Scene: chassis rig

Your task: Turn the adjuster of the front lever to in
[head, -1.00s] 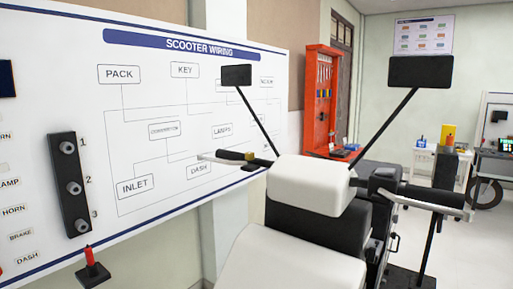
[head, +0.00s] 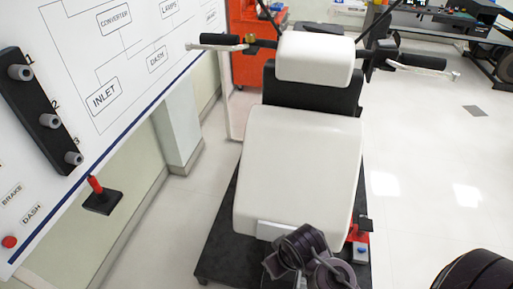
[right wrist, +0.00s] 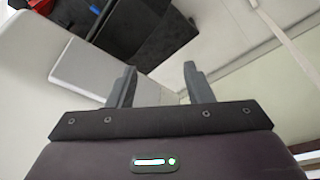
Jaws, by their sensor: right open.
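The scooter rig's handlebar shows at the top of the head view. A pale lever (head: 215,46) lies along its left grip, with a small brass-coloured piece (head: 251,41) near the lever's inner end. Another pale lever (head: 425,70) lies along the right grip. I cannot tell which lever is the front one, nor read any adjuster's setting. My right gripper (right wrist: 159,80) is open and empty in the right wrist view, apart from both levers. My left gripper does not show.
The rig's white seat (head: 300,165) fills the middle of the head view, on a dark base (head: 215,245). The wiring board (head: 120,80) stands to the left, with a black strip (head: 40,110) of several knobs. Pale floor (head: 420,180) is clear to the right.

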